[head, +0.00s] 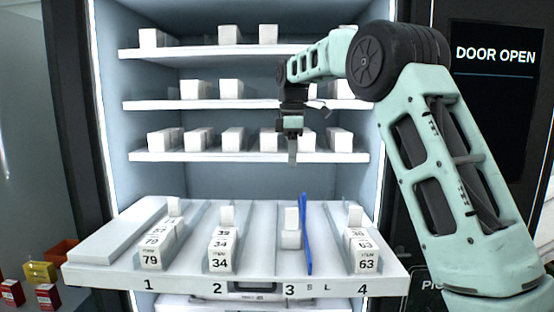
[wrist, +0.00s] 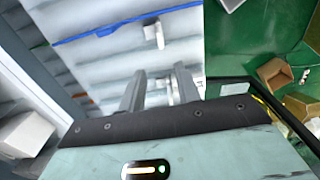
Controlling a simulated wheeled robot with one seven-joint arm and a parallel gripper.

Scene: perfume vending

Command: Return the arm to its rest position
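My gripper (head: 292,152) hangs pointing down in front of the vending machine's shelves, above the pulled-out tray (head: 262,262). My mint-green arm reaches in from the right. In the wrist view, the two fingers of my gripper (wrist: 158,88) stand apart. I see no item held between them, and the tray surface shows behind them.
The tray has lanes marked 1 to 4 with white boxes; a blue divider (head: 306,235) stands beside lane 3. Shelves of white boxes are behind. A screen (head: 495,55) reads "DOOR OPEN". Small red and yellow boxes (head: 40,272) sit at lower left. Open cartons (wrist: 275,72) lie on green floor.

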